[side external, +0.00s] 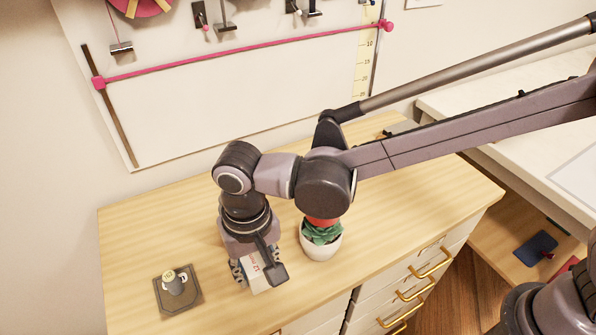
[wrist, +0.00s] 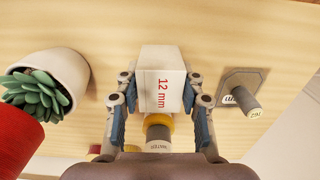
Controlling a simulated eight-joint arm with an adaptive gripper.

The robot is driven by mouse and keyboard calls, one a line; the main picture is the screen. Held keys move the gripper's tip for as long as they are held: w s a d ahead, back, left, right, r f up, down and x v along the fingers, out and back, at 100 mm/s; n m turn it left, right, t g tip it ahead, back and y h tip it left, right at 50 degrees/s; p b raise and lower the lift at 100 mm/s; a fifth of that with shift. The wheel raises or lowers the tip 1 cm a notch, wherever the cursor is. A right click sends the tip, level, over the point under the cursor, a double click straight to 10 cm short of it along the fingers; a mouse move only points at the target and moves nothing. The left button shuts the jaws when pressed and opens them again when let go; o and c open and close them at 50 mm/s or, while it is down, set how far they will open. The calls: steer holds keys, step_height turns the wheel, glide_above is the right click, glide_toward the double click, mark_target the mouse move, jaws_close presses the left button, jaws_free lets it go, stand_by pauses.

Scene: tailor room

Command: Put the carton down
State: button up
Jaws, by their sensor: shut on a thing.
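The carton is a white box with red "12 mm" lettering, in the middle of the wrist view (wrist: 162,82). In the side external view it is partly hidden by my fingers (side external: 254,274). My gripper (side external: 258,272) points down over the front of the wooden top, with its fingers shut on two opposite sides of the carton. Both fingers show in the wrist view (wrist: 160,98). The carton is at or close to the wooden surface; I cannot tell whether it touches. A yellow-ringed round piece (wrist: 158,122) shows just below the carton in the wrist view.
A potted succulent in a white pot (side external: 321,245) stands close right of my gripper, with a red thing (side external: 322,222) behind it. A grey plate with a small labelled cylinder (side external: 175,282) lies to the left.

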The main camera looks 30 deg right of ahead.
mark_target(255, 263)
steer(key=shift+f, duration=1.1)
steer(key=shift+f, duration=0.15)
steer(key=o, duration=1.2)
step_height(255, 263, up, 12)
steer(key=shift+r, duration=0.2)
